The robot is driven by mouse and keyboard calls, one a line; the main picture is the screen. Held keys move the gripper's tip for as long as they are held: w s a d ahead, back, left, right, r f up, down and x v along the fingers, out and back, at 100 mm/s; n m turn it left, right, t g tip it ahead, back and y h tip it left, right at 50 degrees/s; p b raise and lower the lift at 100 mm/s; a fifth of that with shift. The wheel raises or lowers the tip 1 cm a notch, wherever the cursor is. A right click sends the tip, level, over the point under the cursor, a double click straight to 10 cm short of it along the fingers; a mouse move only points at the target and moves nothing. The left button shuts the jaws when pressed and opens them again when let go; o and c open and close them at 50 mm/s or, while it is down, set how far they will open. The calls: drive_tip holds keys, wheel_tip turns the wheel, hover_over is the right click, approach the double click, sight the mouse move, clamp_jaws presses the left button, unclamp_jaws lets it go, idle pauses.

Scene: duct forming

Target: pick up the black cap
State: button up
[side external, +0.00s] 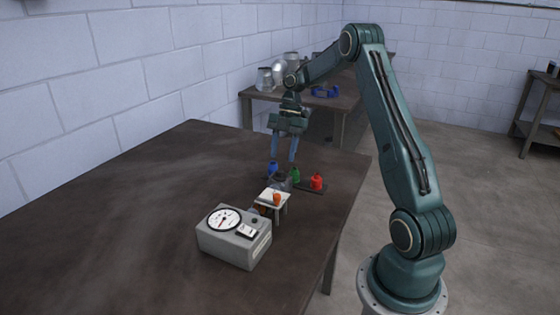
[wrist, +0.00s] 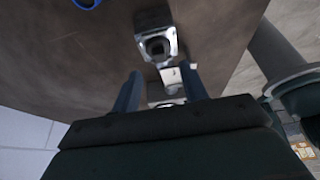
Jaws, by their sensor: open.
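My gripper (side external: 283,161) is open, its two blue fingers pointing down above the small items on the table. A dark, rounded object (side external: 281,183), possibly the black cap, sits low between and below the fingertips, apart from them. It is too small to identify for sure. In the wrist view, my gripper's fingers (wrist: 161,70) are spread with nothing clearly held. Beyond the tips is a pale piece with a dark, squarish centre (wrist: 157,46); I cannot tell whether this is the cap.
A small white stand (side external: 272,195) bears an orange item (side external: 277,199). A grey gauge box (side external: 233,240) stands in front. The table's left side (side external: 130,210) is clear.

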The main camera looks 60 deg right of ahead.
sight(280, 171)
drive_tip(key=shift+x, duration=2.55)
clamp_jaws()
